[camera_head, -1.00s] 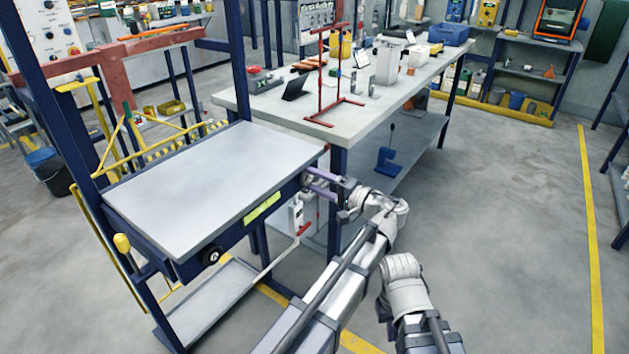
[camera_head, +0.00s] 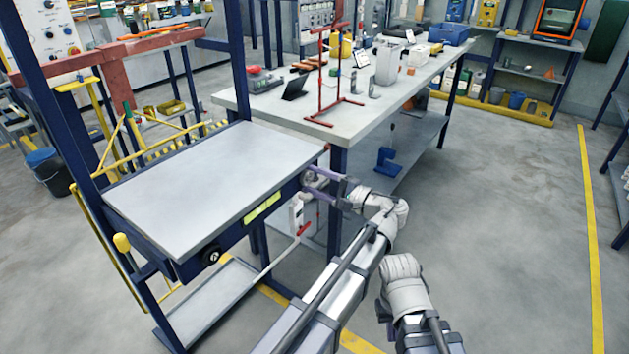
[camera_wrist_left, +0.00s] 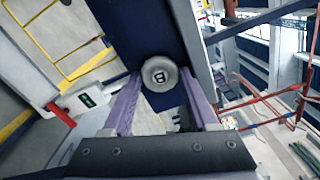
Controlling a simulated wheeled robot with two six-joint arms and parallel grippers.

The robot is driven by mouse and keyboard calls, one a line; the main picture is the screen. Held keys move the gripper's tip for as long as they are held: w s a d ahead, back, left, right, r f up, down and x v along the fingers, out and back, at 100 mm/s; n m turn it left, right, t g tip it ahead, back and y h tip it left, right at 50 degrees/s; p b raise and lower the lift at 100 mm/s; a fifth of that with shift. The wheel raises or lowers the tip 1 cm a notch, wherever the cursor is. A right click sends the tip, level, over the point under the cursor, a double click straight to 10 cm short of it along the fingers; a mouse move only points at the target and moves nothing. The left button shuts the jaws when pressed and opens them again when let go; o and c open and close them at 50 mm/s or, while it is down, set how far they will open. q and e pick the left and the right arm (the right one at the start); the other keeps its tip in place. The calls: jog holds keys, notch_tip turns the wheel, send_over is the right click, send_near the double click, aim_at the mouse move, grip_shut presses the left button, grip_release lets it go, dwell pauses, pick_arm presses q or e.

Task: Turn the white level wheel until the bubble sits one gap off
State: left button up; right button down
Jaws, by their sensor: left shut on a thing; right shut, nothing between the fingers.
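The white level wheel (camera_wrist_left: 159,74) is a round pale knob with a dark square mark on its face, on the dark blue end of the tilted-looking grey-topped table (camera_head: 215,185). My left gripper (camera_head: 314,181) is shut on the wheel, one purple finger on each side; it fills the lower part of the left wrist view (camera_wrist_left: 160,100). A yellow-green strip (camera_head: 262,207) is on the table's front rail; I cannot make out a bubble in it. My right gripper (camera_head: 384,311) shows only partly beside its wrist at the bottom, shut and away from the table.
A grey workbench (camera_head: 300,125) with a red stand (camera_head: 331,80) is behind the left gripper. A white box with a red handle (camera_head: 303,229) hangs below the table. A black knob (camera_head: 211,256) is on the front rail. The floor at right is clear.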

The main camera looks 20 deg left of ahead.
pick_arm(q)
jog(key=o, duration=1.4)
jog(key=shift+c, duration=0.2)
pick_arm(e)
jog(key=shift+d, duration=0.1)
